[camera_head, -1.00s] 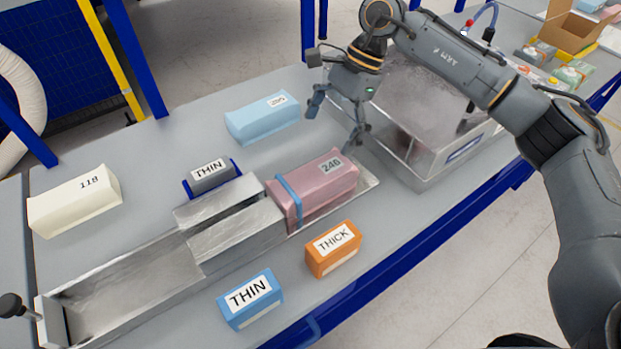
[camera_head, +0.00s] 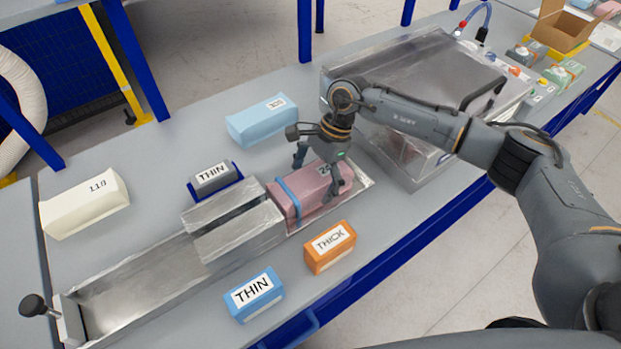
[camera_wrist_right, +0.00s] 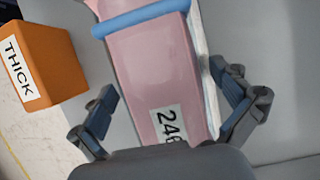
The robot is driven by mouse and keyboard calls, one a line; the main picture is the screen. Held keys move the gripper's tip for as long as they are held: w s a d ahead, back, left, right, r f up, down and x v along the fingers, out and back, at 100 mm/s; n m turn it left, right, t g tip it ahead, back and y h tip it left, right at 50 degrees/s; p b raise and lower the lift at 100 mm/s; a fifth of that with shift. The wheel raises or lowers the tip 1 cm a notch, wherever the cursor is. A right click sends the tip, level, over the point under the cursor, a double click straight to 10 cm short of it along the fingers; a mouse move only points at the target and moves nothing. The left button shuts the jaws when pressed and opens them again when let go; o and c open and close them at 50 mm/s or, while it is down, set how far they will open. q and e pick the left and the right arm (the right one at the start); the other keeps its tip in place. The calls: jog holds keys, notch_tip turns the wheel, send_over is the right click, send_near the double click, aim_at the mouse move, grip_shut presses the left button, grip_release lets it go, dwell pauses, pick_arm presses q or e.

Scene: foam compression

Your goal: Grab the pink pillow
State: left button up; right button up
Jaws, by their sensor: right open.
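The pink pillow (camera_head: 306,199) is a pink block with a blue band and a label reading 246. It lies on the metal tray at the right end of the metal channel. My right gripper (camera_head: 318,178) is above its right end, with a finger on each side. In the right wrist view the pillow (camera_wrist_right: 150,65) runs between the open fingers of the right gripper (camera_wrist_right: 170,115), and gaps show on both sides. The right gripper hides part of the pillow's label end in the head view. My left gripper is not in view.
An orange THICK block (camera_head: 330,247) and a blue THIN block (camera_head: 254,294) lie in front. A light blue pillow (camera_head: 262,122) and a grey THIN block (camera_head: 213,178) lie behind. A cream pillow (camera_head: 85,206) lies left. A large metal box (camera_head: 415,172) stands close on the right.

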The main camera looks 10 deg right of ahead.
jog(key=shift+s+a+f, duration=0.1)
jog(key=shift+a+f, duration=0.1)
jog(key=shift+f, duration=0.3)
jog(key=c, duration=0.8)
jog(key=shift+r, duration=0.1)
